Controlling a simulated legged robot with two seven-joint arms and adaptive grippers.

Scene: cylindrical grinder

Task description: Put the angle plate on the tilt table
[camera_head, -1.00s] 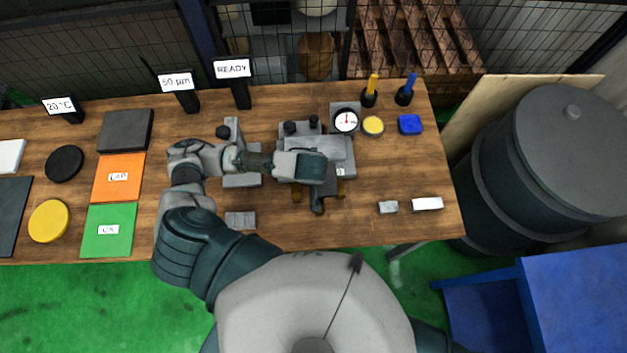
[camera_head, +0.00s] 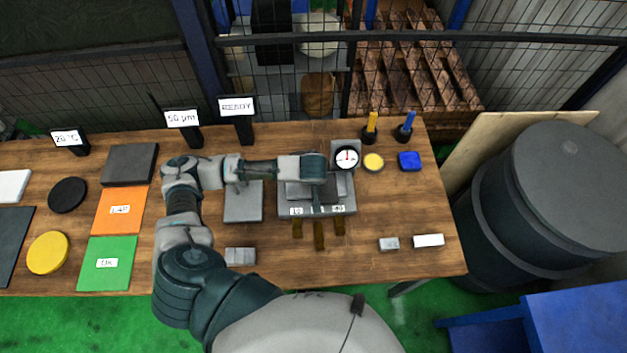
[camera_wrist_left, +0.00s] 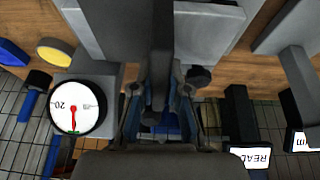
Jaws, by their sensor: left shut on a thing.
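The tilt table (camera_head: 346,209) is a grey block with scale labels on its front, at the middle of the bench in the head view. My left gripper (camera_head: 315,168) is above it, and its hand covers part of its top. The gripper is shut on the grey angle plate (camera_wrist_left: 125,25), whose broad faces show on both sides of the dark finger in the left wrist view. In the head view the plate is mostly hidden under the hand. I cannot tell whether it touches the tilt table. My right gripper is not in view.
A dial gauge (camera_head: 346,158) stands close to the right of the tilt table. A grey plate-like fixture (camera_head: 243,203) is to its left. Three brown pegs (camera_head: 319,235) lie in front. Small blocks (camera_head: 428,240) lie at right front. Black-based signs (camera_head: 243,125) stand behind.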

